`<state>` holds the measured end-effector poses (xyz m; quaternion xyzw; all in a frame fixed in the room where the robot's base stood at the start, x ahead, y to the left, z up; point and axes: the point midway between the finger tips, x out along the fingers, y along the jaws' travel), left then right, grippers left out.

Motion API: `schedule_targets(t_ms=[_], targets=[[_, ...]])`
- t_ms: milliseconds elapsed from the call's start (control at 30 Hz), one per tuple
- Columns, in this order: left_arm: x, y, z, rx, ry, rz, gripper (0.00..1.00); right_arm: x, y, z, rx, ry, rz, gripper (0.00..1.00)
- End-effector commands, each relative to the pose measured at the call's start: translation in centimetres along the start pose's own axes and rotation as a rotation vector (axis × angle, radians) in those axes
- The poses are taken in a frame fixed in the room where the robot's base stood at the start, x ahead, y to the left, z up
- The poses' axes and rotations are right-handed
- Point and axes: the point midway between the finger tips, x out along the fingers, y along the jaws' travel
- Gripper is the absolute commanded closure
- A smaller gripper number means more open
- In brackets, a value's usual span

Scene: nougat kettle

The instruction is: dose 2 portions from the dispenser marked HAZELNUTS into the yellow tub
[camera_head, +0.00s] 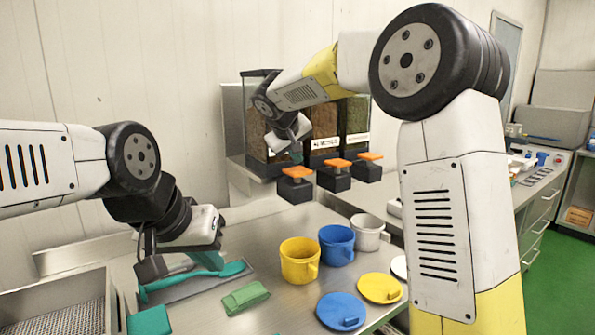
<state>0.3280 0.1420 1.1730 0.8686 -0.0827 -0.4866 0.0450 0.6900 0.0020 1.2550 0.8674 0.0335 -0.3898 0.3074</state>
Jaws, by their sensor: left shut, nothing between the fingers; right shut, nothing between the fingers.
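The yellow tub (300,264) stands upright and uncovered on the steel table, in front of the dispensers. Three dispensers (355,118) with clear bins stand at the back wall, each with an orange lever (337,163) above a black outlet. Their labels are small and partly hidden by my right arm, so I cannot read which is HAZELNUTS. My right gripper (297,153) is shut and empty in front of the left dispenser, above its orange lever (297,172). My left gripper (209,262) is shut and empty, low over the table's left side, by a teal spoon-like utensil (232,269).
A blue tub (337,246) and a light grey tub (369,233) stand right of the yellow one. Yellow (380,288), blue (341,311) and white (399,267) lids lie in front. A green folded cloth (246,297) lies at front. A sink-like basin (62,298) is at left.

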Motion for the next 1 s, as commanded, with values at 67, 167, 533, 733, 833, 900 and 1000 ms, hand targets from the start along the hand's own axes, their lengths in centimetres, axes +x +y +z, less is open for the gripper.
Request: schedule_targets(t_ms=[67, 167, 533, 733, 833, 900, 1000], targets=[[0.0, 0.0, 0.0, 0.0, 0.0, 0.0, 1.0, 0.0, 0.0, 0.0, 0.0, 0.0, 0.0, 1.0], [0.0, 0.0, 0.0, 0.0, 0.0, 0.0, 1.0, 0.0, 0.0, 0.0, 0.0, 0.0, 0.0, 1.0], [0.0, 0.0, 0.0, 0.0, 0.0, 0.0, 1.0, 0.25, -0.19, 0.2, -0.001, -0.001, 0.0, 1.0], [0.0, 0.0, 0.0, 0.0, 0.0, 0.0, 1.0, 0.59, -0.45, 0.45, -0.001, 0.0, 0.0, 1.0], [0.0, 0.0, 0.0, 0.0, 0.0, 0.0, 1.0, 0.58, -0.44, 0.44, -0.001, 0.0, 0.0, 1.0], [0.0, 0.0, 0.0, 0.0, 0.0, 0.0, 1.0, 0.58, -0.43, 0.44, -0.001, 0.0, 0.0, 1.0], [0.0, 0.0, 0.0, 0.0, 0.0, 0.0, 1.0, 0.58, -0.43, 0.44, 0.0, 0.0, 0.0, 1.0]])
